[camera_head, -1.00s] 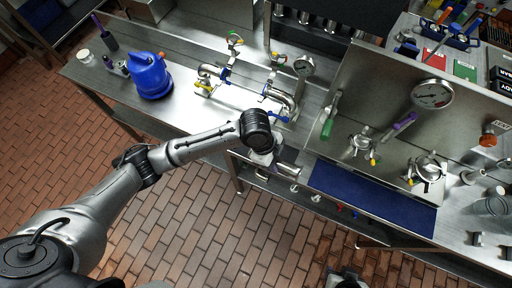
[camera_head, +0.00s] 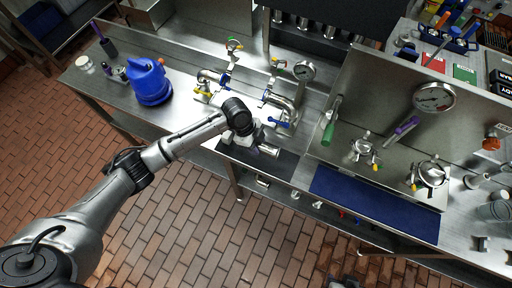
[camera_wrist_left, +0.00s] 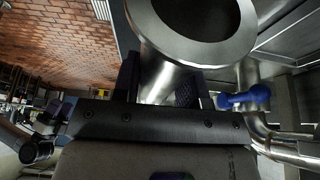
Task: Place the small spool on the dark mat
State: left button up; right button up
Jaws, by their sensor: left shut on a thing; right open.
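The small spool (camera_head: 270,151) is a short shiny metal tube with a flanged end. My left gripper (camera_head: 256,148) is shut on it, and the wrist view shows its flange (camera_wrist_left: 185,58) just beyond the two dark fingers (camera_wrist_left: 155,88). The spool is over the dark mat (camera_head: 285,166), a black strip at the bench's front edge. I cannot tell whether it touches the mat. My left arm hides part of the mat. Only a small part of my right gripper (camera_head: 346,283) shows at the bottom edge; its fingers are not clear.
Pipes with blue (camera_head: 274,121) and yellow handles stand just behind the spool. A blue jug (camera_head: 150,84) is at left. A navy mat (camera_head: 370,204) lies to the right, below valve fittings (camera_head: 364,148) and a gauge (camera_head: 434,98). The dark mat's right part is clear.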

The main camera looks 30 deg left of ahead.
pick_arm(q)
jog(key=shift+f, duration=1.7)
jog(key=shift+f, duration=0.15)
jog(key=o, duration=1.1)
jog(key=v, duration=1.2)
jog(key=shift+r+p, duration=0.25)
jog(key=shift+p, duration=0.15)
jog(key=shift+s+d, duration=0.1)
